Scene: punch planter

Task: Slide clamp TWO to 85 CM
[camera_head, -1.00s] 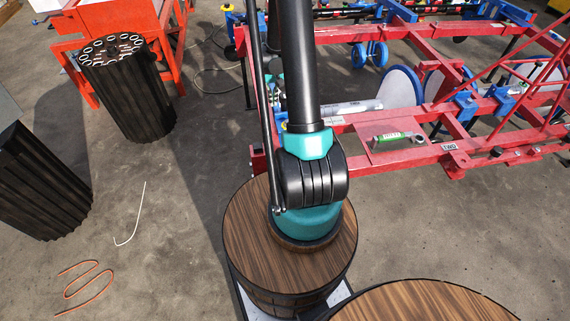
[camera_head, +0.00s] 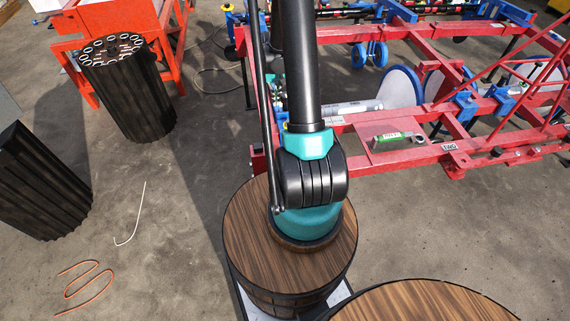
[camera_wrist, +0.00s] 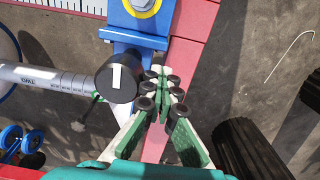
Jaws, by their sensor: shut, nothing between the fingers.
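In the wrist view, my gripper (camera_wrist: 160,82) is shut with nothing between its green and white fingers. It is over a red beam (camera_wrist: 190,45), just right of a black round knob (camera_wrist: 116,78) with a white mark. A blue bracket (camera_wrist: 145,40) with a yellow ring sits on the beam above the fingertips. A grey tube (camera_wrist: 60,82) left of the knob bears a label that appears to read TWO upside down. In the head view, a small TWO label (camera_head: 449,147) is on the red frame (camera_head: 400,160). I cannot tell which part is clamp TWO. My gripper is out of the head view.
A white scale strip (camera_wrist: 70,5) shows at the wrist view's top left. Blue wheels (camera_wrist: 22,140) are at its lower left. In the head view, wooden-topped barrels (camera_head: 300,250) stand in front, dark ribbed containers (camera_head: 130,95) at left.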

